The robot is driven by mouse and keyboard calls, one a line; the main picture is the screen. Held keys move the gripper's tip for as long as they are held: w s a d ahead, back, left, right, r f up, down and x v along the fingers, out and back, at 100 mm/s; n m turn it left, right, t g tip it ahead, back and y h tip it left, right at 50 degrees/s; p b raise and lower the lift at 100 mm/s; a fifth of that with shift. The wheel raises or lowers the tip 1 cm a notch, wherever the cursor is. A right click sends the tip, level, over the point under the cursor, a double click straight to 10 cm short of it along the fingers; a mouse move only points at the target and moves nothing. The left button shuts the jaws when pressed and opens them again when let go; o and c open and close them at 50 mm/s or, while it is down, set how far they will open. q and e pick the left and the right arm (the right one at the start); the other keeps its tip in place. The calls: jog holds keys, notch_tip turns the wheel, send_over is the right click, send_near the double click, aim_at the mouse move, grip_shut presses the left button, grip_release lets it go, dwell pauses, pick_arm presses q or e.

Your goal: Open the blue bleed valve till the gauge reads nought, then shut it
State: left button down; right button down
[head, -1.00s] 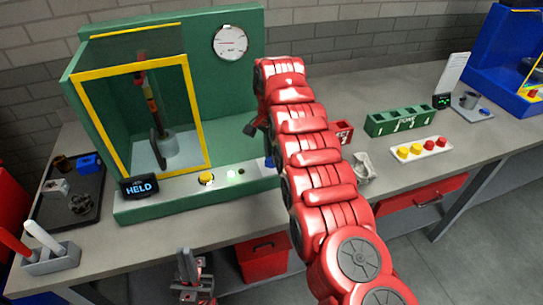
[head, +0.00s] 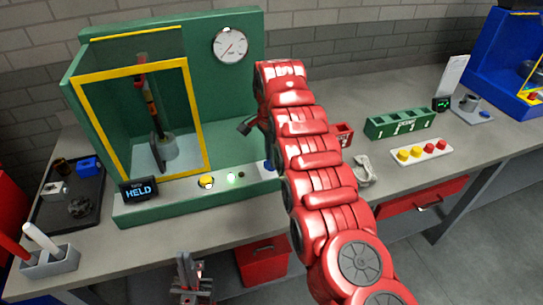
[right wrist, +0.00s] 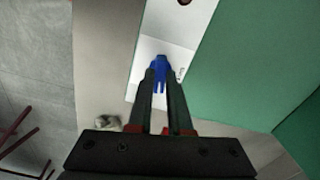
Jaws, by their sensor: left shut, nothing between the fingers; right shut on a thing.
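The blue bleed valve (head: 268,165) sits at the right end of the green rig's front ledge, partly hidden by my right arm in the head view. In the right wrist view my right gripper (right wrist: 160,85) is shut on the blue valve handle (right wrist: 159,65), which stands on a white plate. The round white gauge (head: 230,45) is high on the green back panel; its dark needle slants toward the lower left, and its numbers are too small to read. My left gripper (head: 189,262) is shut and empty, low in front of the bench.
A display reading HELD (head: 139,190), a yellow button (head: 206,181) and a lit green lamp (head: 231,176) line the ledge. A yellow-framed enclosure (head: 145,120) holds a press. A dark tray (head: 68,195) lies left; a green slotted block (head: 400,124) stands right.

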jog(key=c, duration=0.8)
grip_release()
jog(key=shift+c, duration=0.2)
jog(key=shift+r, duration=0.5)
notch_tip(320, 180, up, 2)
jog(key=shift+d+r, duration=0.1)
jog(key=shift+r, duration=0.1)
notch_tip(320, 180, up, 14)
jog(key=p, duration=1.4)
jog(key=shift+p, duration=0.4)
